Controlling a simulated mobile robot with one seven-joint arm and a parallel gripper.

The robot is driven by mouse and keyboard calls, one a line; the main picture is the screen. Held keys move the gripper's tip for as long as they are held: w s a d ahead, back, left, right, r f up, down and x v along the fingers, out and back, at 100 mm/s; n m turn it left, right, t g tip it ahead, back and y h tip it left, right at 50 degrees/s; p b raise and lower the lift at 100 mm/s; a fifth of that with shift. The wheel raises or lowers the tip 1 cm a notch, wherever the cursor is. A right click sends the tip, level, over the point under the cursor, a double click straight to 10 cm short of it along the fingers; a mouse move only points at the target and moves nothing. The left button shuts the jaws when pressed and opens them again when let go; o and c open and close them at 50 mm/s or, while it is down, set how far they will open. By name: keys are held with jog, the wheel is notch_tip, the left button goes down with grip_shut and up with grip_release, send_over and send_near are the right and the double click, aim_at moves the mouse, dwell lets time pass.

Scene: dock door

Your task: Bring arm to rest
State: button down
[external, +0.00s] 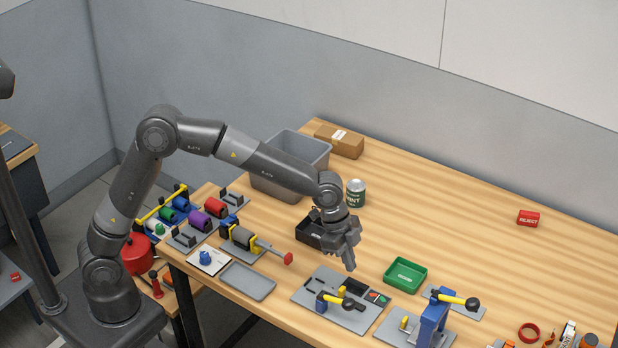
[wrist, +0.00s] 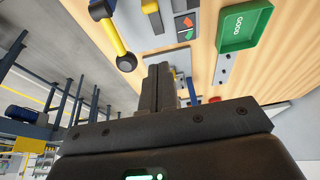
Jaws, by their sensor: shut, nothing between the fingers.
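My gripper (external: 350,264) is shut and empty. In the external view it points down above the grey fixture plate (external: 345,315) with a yellow-handled clamp (external: 342,300). My arm reaches out from the left, bent at the elbow, over the wooden table (external: 480,215). In the wrist view my gripper fingers (wrist: 158,85) are together with nothing between them. The yellow clamp handle also shows in the wrist view (wrist: 113,38), beside the fingers at upper left. I cannot tell the exact height of the fingertips above the plate.
A green tray (external: 405,276), marked GOOD in the wrist view (wrist: 243,25), lies right of my gripper. A black bin (external: 312,235), a can (external: 356,193) and a grey tub (external: 290,165) stand behind. A blue toggle press (external: 433,318) is at front right. The table's back right is mostly clear.

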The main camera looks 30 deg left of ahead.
jog(key=w+a+r+n+t+y, duration=0.1)
jog(key=a+r+n, duration=0.25)
jog(key=a, duration=0.75)
jog(key=a+r+n+t, duration=0.2)
jog(key=a+r, duration=0.2)
jog(key=a, duration=0.6)
jog(key=w+a+r+n+t+y, duration=0.1)
jog(key=a+r+n, duration=0.25)
jog(key=a, duration=0.75)
jog(key=s+a+n+y, duration=0.1)
jog(key=s+a+n, duration=0.3)
jog(key=s+a, duration=0.3)
jog(key=s+a+n+t+y, duration=0.1)
jog(key=s+a+n, duration=0.4)
jog(key=a, duration=0.9)
jog(key=shift+s+a+f+t, duration=0.15)
jog(key=shift+s+f+t, duration=0.2)
jog(key=shift+s, duration=0.9)
